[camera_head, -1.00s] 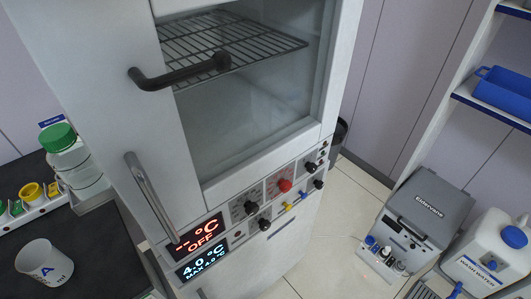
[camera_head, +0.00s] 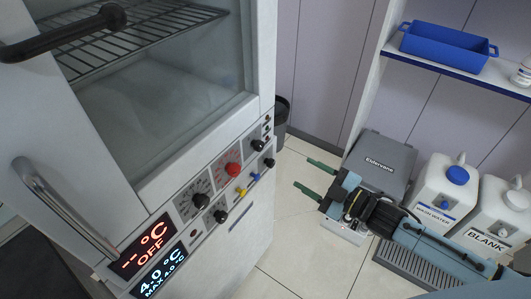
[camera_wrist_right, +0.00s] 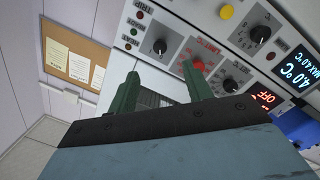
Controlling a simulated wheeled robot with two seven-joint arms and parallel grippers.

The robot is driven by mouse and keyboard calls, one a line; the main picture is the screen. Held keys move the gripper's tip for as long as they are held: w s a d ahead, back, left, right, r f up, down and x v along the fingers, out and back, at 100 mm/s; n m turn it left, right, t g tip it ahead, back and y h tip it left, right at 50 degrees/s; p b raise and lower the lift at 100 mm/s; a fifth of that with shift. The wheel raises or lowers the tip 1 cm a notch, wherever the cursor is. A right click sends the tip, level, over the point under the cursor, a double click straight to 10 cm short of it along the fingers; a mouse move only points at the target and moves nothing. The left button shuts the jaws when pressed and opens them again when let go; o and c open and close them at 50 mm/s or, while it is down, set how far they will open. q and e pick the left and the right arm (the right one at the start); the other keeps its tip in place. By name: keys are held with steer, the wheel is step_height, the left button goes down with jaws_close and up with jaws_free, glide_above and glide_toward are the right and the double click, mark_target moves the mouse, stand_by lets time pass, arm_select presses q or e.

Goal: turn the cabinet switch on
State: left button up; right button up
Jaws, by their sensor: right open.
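The white cabinet (camera_head: 125,205) stands at the left in the head view, with a control panel low on its front. The panel carries a red knob (camera_head: 233,170), several black knobs (camera_head: 200,201) and a red display (camera_head: 143,246) reading "-- °C OFF". I cannot tell which control is the cabinet switch. My right gripper (camera_head: 304,174) is open and empty, to the right of the panel and apart from it. In the right wrist view its green fingers (camera_wrist_right: 160,70) point toward the panel; the red knob (camera_wrist_right: 198,64) lies by the right finger, a black knob (camera_wrist_right: 160,46) between and beyond the tips.
A lower display (camera_head: 159,277) reads 4.0 °C. A grey Eldervane device (camera_head: 380,158), a wash water container (camera_head: 442,190) and a blank container (camera_head: 490,218) stand at the right. A blue tray (camera_head: 445,45) sits on a shelf. Floor is open between cabinet and device.

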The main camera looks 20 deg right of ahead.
glide_toward(261, 147)
steer(key=shift+y, duration=0.4)
steer(key=x, duration=0.3)
steer(key=b+x, duration=0.1)
steer(key=x, duration=0.3)
steer(key=shift+w+d+f, duration=0.1)
steer(key=shift+d+f, duration=0.1)
steer(key=shift+x, duration=0.8)
steer(key=shift+f, duration=0.1)
steer(key=c, duration=1)
